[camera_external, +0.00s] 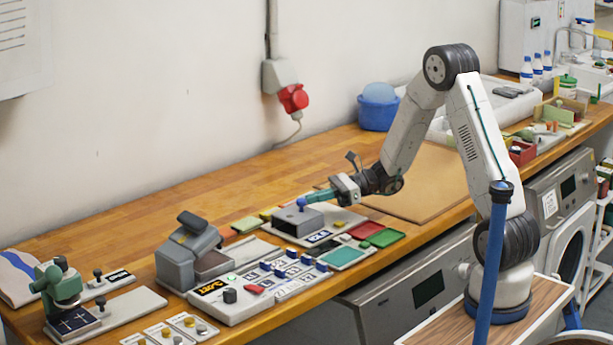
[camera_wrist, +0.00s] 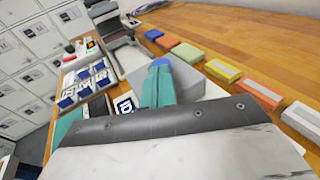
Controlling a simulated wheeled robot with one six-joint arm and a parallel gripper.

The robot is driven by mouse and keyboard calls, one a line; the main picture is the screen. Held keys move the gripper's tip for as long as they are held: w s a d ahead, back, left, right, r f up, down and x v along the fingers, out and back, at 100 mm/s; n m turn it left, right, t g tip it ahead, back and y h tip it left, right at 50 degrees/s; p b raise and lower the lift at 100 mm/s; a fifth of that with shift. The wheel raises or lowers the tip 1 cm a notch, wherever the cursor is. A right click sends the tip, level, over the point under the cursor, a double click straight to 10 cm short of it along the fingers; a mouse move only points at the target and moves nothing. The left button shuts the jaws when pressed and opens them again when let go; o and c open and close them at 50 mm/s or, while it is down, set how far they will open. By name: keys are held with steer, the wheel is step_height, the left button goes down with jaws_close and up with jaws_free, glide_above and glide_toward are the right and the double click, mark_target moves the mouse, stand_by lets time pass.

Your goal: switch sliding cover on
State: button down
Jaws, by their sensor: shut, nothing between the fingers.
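A dark grey box-like cover (camera_external: 297,219) sits on a light base plate (camera_external: 346,222) near the middle of the bench. A dark label with white letters (camera_external: 319,237) is on its front side. My gripper (camera_external: 303,201) is shut and empty, its blue tips at the top of the grey cover. I cannot tell whether they touch it. In the wrist view my teal, blue-tipped fingers (camera_wrist: 160,66) stand in front of the grey cover (camera_wrist: 190,78) and hide part of it. The label (camera_wrist: 125,104) shows to their left.
A panel with blue switches (camera_external: 275,280) and a grey machine (camera_external: 187,252) stand to the left. Coloured blocks (camera_wrist: 222,70) line the far side. A blue tub (camera_external: 378,107) stands behind. Bare wood lies toward the wall.

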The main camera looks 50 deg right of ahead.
steer(key=shift+a, duration=0.15)
steer(key=v, duration=1.4)
steer(key=shift+f, duration=0.15)
steer(key=s+n+g, duration=0.1)
steer(key=s+f, duration=0.1)
steer(key=s+a+f+n+g, duration=0.1)
steer(key=shift+s+n+g, duration=0.25)
steer(key=shift+n+g, duration=0.05)
steer(key=s+a+r+n+g+h, duration=0.1)
steer(key=s+r+n+h, duration=0.2)
steer(key=s+n+h, duration=0.2)
steer(key=s+a+r+n+g+h, duration=0.1)
steer(key=s+r+n+h, duration=0.3)
steer(key=s+n, duration=0.5)
steer(key=s+a+r+n+g+h, duration=0.1)
steer(key=s+r+n+h, duration=0.3)
steer(key=s, duration=0.8)
steer(key=a+n+h, duration=0.1)
steer(key=n, duration=0.1)
steer(key=shift+s+a+r+n+h, duration=0.15)
steer(key=shift+s+a+n+h, duration=0.15)
steer(key=shift+n, duration=0.1)
